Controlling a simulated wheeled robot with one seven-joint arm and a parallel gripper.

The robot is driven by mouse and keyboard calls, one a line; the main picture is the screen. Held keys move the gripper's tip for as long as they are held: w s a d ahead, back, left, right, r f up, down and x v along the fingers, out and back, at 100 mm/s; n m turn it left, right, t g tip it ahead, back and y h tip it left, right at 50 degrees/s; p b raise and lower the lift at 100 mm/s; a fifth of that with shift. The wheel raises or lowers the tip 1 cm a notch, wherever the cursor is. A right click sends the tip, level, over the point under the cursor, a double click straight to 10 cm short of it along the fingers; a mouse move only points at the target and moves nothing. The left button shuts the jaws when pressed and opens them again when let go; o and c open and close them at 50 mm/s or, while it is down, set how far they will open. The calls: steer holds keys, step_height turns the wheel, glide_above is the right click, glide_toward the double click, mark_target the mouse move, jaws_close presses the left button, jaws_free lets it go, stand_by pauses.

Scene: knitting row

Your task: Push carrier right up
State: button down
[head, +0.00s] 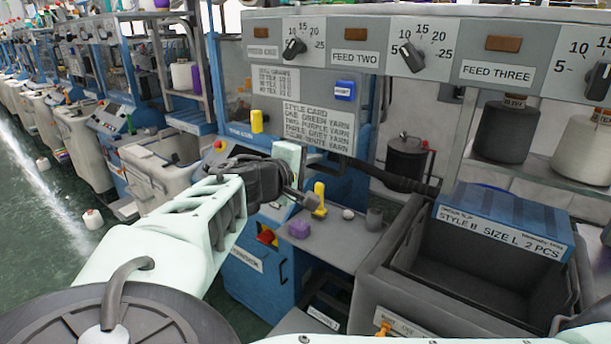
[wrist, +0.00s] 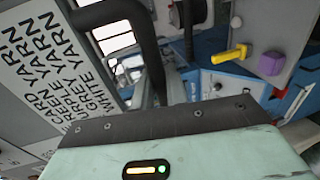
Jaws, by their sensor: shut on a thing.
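My gripper (head: 306,199) is at the end of my pale green arm, in front of the blue machine. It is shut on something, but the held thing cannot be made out. A yellow upright piece (head: 319,197) shows right beside the fingertips in the head view; whether they touch it is unclear. It also shows at the upper right of the wrist view (wrist: 230,55). Another yellow piece (head: 256,121) stands higher, left of the style card. I cannot tell which of these, if either, is the right carrier.
A purple block (head: 299,229) lies on the grey shelf (head: 338,246) below my gripper, near a white ball (head: 348,214) and a grey cup (head: 374,219). A dark bin (head: 400,300) stands to the right. The style card (head: 318,128) hangs behind.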

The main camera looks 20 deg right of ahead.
mark_target(311, 145)
steer(key=shift+r+p, duration=0.6)
steer(key=shift+r, duration=1.35)
steer(key=shift+w+r, duration=0.1)
steer(key=c, duration=1.5)
jaws_free()
steer(key=shift+a, duration=0.15)
